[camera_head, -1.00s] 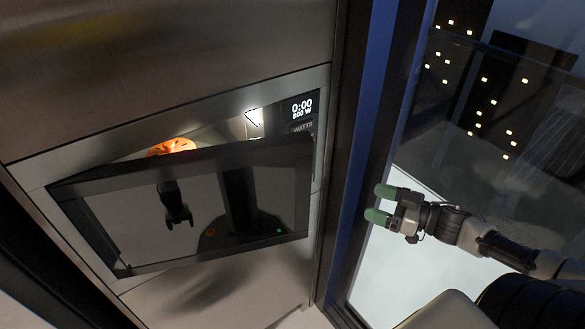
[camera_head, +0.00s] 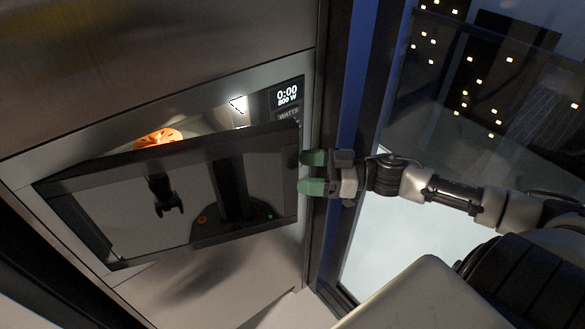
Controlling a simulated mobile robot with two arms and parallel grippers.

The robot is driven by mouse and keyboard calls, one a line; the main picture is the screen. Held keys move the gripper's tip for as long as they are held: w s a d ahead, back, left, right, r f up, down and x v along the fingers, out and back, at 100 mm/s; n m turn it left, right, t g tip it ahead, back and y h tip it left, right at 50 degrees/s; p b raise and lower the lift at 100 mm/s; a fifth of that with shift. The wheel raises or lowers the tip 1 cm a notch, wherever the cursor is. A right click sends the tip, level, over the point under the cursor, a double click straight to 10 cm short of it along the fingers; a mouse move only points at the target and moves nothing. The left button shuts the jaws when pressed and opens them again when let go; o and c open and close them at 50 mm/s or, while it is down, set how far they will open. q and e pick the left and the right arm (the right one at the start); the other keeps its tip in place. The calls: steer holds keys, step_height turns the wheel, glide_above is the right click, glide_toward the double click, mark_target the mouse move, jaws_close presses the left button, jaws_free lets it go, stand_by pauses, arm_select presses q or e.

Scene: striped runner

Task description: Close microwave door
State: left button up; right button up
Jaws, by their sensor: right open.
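The microwave (camera_head: 220,98) is built into a metal cabinet, with a display reading 0:00 and 800 W. Its dark glass door (camera_head: 130,217) hangs partly open, tilted out along its top, so the lit inside shows above the door's upper edge. My right gripper (camera_head: 308,172) is open, with two green fingertips pointing left. In the picture the fingertips are at the door's right edge; I cannot tell whether they touch it. My left gripper is not seen directly; a dark arm shape shows only as a reflection in the door glass.
An orange round item (camera_head: 158,137) is inside the microwave at the left. A dark-framed window (camera_head: 470,100) with night lights stands to the right of the cabinet, behind my right arm. The cabinet front (camera_head: 200,285) below the door is clear.

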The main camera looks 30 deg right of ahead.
mark_target(298, 171)
steer(key=shift+p+x, duration=0.4)
steer(key=shift+x, duration=1.4)
steer(key=shift+c, duration=0.5)
